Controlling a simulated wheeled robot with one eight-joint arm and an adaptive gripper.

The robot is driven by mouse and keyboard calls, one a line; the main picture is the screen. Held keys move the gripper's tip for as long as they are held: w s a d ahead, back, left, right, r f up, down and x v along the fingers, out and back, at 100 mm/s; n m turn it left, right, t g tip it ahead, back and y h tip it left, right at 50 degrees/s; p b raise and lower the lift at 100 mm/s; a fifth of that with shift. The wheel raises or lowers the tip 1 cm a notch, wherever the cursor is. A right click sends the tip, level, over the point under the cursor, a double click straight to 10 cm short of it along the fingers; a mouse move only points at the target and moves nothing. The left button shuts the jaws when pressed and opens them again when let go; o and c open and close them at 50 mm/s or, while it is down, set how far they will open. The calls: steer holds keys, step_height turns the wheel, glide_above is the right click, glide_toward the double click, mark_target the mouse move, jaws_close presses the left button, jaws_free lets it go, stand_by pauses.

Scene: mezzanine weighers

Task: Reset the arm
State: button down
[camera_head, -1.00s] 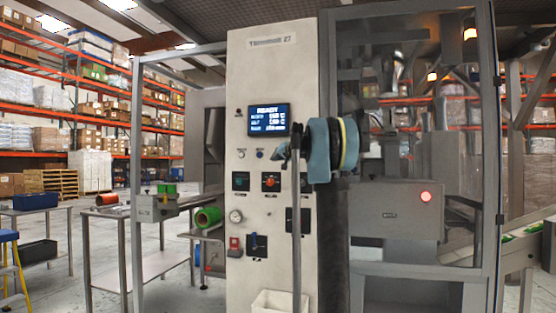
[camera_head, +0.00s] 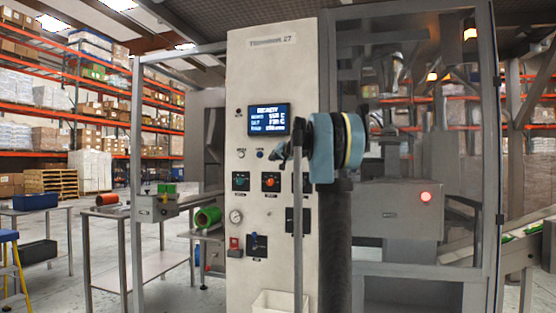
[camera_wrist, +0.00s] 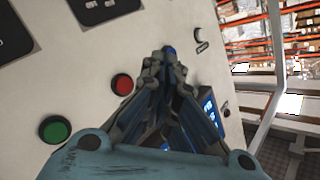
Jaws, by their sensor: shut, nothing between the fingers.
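My gripper (camera_head: 281,152) shows small and dark in the head view, in front of the pale control panel (camera_head: 270,60). In the wrist view my gripper (camera_wrist: 168,55) is shut and empty, with its dark fingers together. The panel surface (camera_wrist: 90,65) lies behind the fingers. A red button (camera_wrist: 122,84) and a green button (camera_wrist: 55,129) are left of the fingers. I cannot tell how far the fingertips are from the panel.
A framed enclosure (camera_head: 490,150) stands right. Metal tables (camera_head: 110,212) stand left, one with a green roll (camera_head: 208,217) nearby. Floor shows at far left.

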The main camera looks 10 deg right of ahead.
steer(key=s+a+f+n+g, duration=0.2)
steer(key=s+a+f+g, duration=0.15)
steer(key=s+f, duration=0.95)
steer(key=s+a+f+n+g, duration=0.2)
steer(key=s+a+f+g, duration=0.15)
steer(key=s+f, duration=1)
steer(key=s+d+f+g+h, duration=0.2)
steer(key=s+d+f, duration=0.1)
steer(key=s+f, duration=0.6)
steer(key=s+d+f+g+h, duration=0.2)
steer(key=s+f, duration=0.7)
steer(key=s, duration=0.6)
steer(key=s+d+f+g+h, duration=0.1)
steer(key=s+d+f+g, duration=0.1)
steer(key=s+d+f, duration=0.3)
steer(key=s+f, duration=0.4)
steer(key=s, duration=0.3)
steer(key=shift+f+m+h, duration=0.15)
steer(key=shift+m+h, duration=0.15)
steer(key=shift+h, duration=0.1)
